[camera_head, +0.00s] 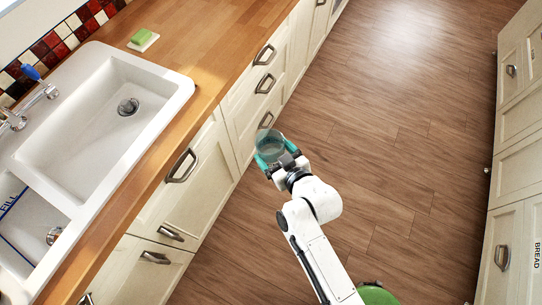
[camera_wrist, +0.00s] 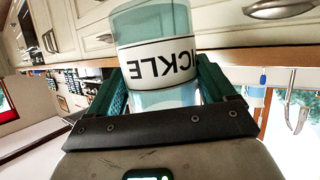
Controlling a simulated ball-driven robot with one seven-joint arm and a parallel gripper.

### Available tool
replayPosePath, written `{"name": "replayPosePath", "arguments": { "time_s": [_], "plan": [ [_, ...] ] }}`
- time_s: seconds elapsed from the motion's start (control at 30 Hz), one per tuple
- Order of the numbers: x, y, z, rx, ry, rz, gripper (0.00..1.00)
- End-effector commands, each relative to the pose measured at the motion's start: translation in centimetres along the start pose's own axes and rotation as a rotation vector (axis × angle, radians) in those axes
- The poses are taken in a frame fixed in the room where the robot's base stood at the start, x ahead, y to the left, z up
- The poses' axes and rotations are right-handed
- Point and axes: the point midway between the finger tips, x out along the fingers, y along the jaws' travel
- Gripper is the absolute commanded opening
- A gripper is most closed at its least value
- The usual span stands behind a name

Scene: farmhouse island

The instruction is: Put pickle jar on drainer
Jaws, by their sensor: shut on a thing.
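The pickle jar (camera_head: 269,144) is a clear, pale blue-green cylinder. My gripper (camera_head: 274,159) is shut on it with teal fingers and holds it over the floor, beside the drawer fronts. In the wrist view the jar (camera_wrist: 150,25) stands between both fingers. Its white label with black lettering appears upside down there, with only part of the word showing. I cannot clearly make out a drainer. A blue outline marked FILL (camera_head: 12,204) lies in the sink's lower-left section.
The white sink (camera_head: 88,135) with a tap (camera_head: 40,98) is set in the wooden counter (camera_head: 205,45). A green sponge on a white dish (camera_head: 143,40) sits behind it. Cabinets (camera_head: 508,165) stand at right. The wooden floor (camera_head: 385,120) between is clear.

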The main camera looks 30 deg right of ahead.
Motion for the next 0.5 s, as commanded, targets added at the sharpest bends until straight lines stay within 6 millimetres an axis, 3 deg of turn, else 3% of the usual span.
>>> {"name": "replayPosePath", "arguments": {
  "time_s": [0.5],
  "plan": [
    [-1.4,0.3,-3.6,0.000,0.004,0.001,0.08]
  ]
}}
